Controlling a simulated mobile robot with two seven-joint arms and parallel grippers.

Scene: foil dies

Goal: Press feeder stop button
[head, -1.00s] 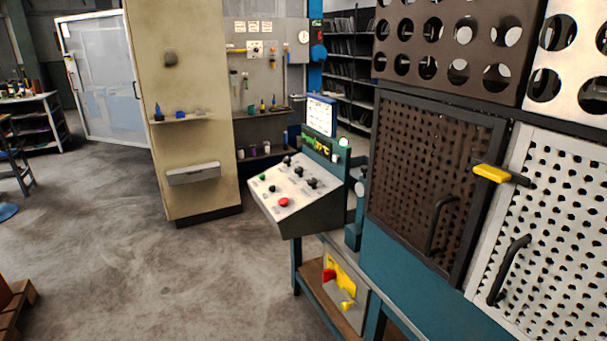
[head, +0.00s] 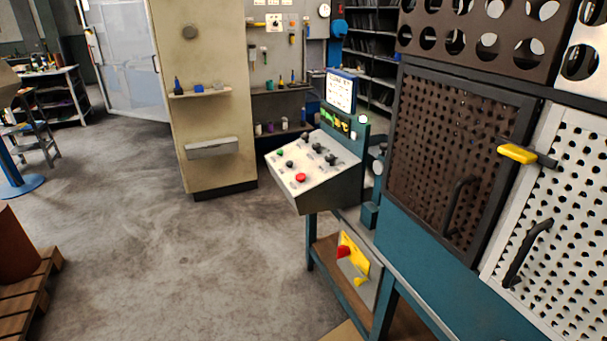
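A slanted control panel (head: 322,160) stands right of centre in the head view, on a teal stand. It carries a large red button (head: 300,177), a green button (head: 280,153) and several black knobs. Small labels on the panel are too small to read, so I cannot tell which button is the feeder stop. Neither of my grippers is in view.
A perforated dark door (head: 450,150) and a perforated light door (head: 550,200) fill the right side. A yellow-and-red device (head: 353,262) sits on the lower shelf. A beige column (head: 205,60) stands behind. A wooden pallet (head: 35,295) is at left. Open floor (head: 170,270) lies between.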

